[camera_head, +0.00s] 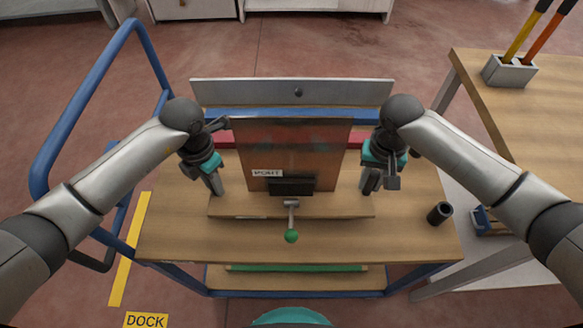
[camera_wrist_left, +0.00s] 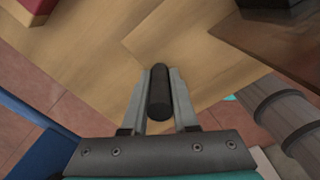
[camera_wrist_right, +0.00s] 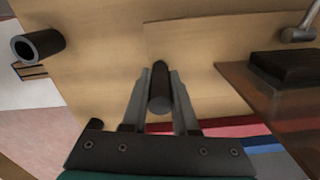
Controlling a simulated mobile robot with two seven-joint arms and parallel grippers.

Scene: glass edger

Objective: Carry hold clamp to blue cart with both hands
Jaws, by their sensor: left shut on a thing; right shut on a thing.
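The hold clamp has a wooden base board (camera_head: 235,207), a metal clamp with a green-knobbed lever (camera_head: 291,236) and a dark block (camera_head: 291,186) against a brown translucent panel (camera_head: 320,160). It is over the wooden top of the blue cart (camera_head: 180,240); whether it touches the top is hard to tell. My left gripper (camera_head: 217,186) is shut on a black handle, seen between its fingers in the left wrist view (camera_wrist_left: 159,92). My right gripper (camera_head: 370,184) is shut on a matching black handle, seen in the right wrist view (camera_wrist_right: 160,88).
The cart's blue push rail (camera_head: 85,90) rises at left. A wooden table (camera_head: 530,110) with a grey tool holder (camera_head: 509,72) is at right. A yellow floor line and DOCK sign (camera_head: 146,320) lie at left.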

